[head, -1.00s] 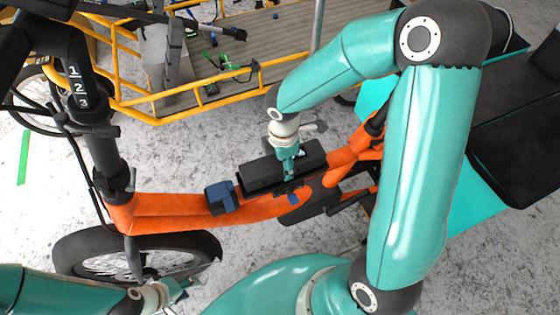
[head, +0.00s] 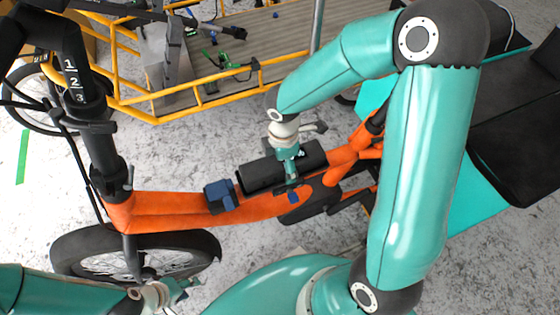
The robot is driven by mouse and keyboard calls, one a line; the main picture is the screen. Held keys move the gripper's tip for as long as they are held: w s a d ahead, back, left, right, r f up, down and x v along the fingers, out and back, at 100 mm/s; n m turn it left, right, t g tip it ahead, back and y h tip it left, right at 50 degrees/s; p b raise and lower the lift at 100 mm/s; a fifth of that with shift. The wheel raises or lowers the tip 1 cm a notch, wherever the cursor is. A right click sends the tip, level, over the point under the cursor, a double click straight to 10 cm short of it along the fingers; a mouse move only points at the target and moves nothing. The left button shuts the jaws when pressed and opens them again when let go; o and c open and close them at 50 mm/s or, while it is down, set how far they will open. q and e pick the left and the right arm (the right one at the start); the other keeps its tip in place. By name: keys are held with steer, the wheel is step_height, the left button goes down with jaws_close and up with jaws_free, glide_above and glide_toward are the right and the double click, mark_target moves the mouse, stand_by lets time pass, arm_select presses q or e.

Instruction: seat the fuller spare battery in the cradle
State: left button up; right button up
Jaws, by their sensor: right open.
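A long black battery (head: 262,174) lies along the top of the orange bike's frame (head: 170,208), where the cradle would be under it; the cradle itself is mostly hidden. A blue block (head: 220,195) sits at the battery's left end. My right gripper (head: 291,182) is open, pointing down at the battery's right half, with its fingers at the near side. I cannot see clearly whether they touch it. No charge mark is readable on the battery. My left gripper (head: 180,288) is low at the left near the front wheel, away from the battery; its fingers are too small to judge.
A yellow-railed cargo bike bed (head: 262,45) with loose small items stands behind. The orange bike's handlebar stem (head: 100,145) rises at the left, above its front wheel (head: 135,255). A black and teal box (head: 510,150) is at the right. Grey floor is clear between the bikes.

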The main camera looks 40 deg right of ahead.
step_height(320, 180, up, 11)
steer(key=shift+w+f, duration=0.1)
steer(key=shift+f, duration=0.1)
steer(key=shift+r, duration=0.7)
